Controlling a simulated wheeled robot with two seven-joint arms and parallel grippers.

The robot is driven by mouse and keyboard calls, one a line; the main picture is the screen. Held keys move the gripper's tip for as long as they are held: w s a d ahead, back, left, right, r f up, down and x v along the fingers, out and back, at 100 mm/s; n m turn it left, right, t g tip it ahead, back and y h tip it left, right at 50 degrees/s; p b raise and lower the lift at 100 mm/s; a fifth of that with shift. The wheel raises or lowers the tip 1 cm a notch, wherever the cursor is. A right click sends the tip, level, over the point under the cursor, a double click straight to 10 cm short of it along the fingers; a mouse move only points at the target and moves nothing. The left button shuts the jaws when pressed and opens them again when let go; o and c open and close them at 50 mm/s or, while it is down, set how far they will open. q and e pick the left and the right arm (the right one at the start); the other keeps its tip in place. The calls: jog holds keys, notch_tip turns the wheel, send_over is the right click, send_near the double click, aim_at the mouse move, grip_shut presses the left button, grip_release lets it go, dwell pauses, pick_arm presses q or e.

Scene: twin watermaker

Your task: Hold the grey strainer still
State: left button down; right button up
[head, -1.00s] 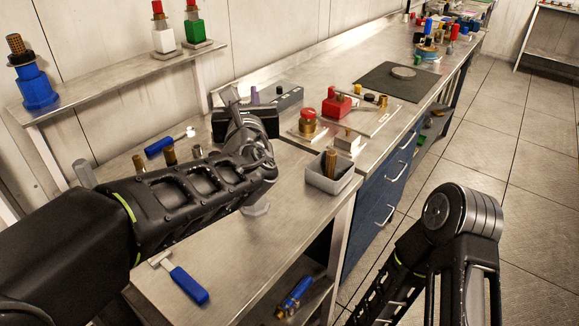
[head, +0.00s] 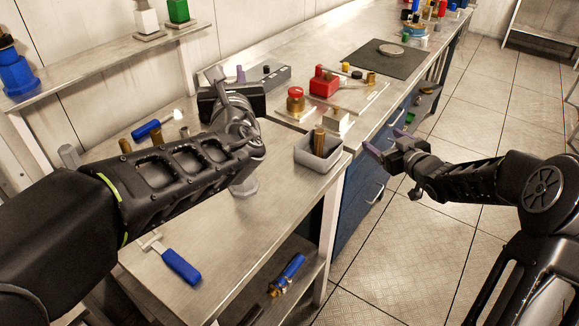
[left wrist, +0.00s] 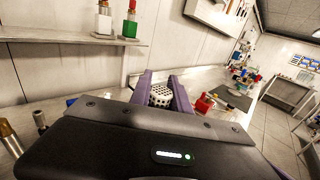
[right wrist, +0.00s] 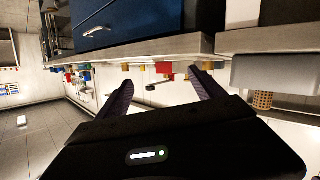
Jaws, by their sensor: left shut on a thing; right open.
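The grey strainer (left wrist: 160,95), a pale perforated piece, sits between the two purple fingers of my left gripper (left wrist: 159,82) in the left wrist view. The fingers are shut on it. In the head view my left gripper (head: 226,78) is over the back of the near bench, and its black body and wrist hide most of the strainer. My right gripper (head: 386,142) is open and empty beside the bench's right edge, over the floor side. Its spread purple fingers also show in the right wrist view (right wrist: 163,84).
A grey bin (head: 318,158) holding a brown cylinder stands at the bench's right edge, between my grippers. A red-topped brass part (head: 295,100) and a red block (head: 324,82) sit behind it. A blue-handled tool (head: 180,264) lies in front.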

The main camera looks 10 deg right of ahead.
jog(key=a+r+n+y, duration=0.4)
jog(key=a+r+y, duration=0.1)
jog(key=a+r, duration=0.3)
jog(key=s+a+f+n+g+y, duration=0.1)
jog(key=s+a+n+g+y, duration=0.1)
jog(key=a, duration=0.4)
jog(key=s+a+f+n+g+y, duration=0.1)
jog(key=s+a+n+g+y, duration=0.1)
jog(key=s+a+g, duration=0.2)
jog(key=s+a+f+n+g+y, duration=0.1)
jog(key=s+a+g+y, duration=0.1)
jog(key=a, duration=0.7)
jog(key=shift+s+a+f+n+g, duration=0.15)
jog(key=shift+s+n+g, duration=0.35)
jog(key=shift+s, duration=0.55)
jog(key=shift+s+a+f+g, duration=0.15)
jog(key=shift+s+a+g, duration=0.1)
jog(key=shift+s+g, duration=0.15)
jog(key=shift+w+a, duration=0.1)
jog(key=x, duration=1.1)
jog(key=shift+w+a, duration=0.2)
jog(key=shift+a, duration=0.2)
jog(key=shift+c, duration=0.5)
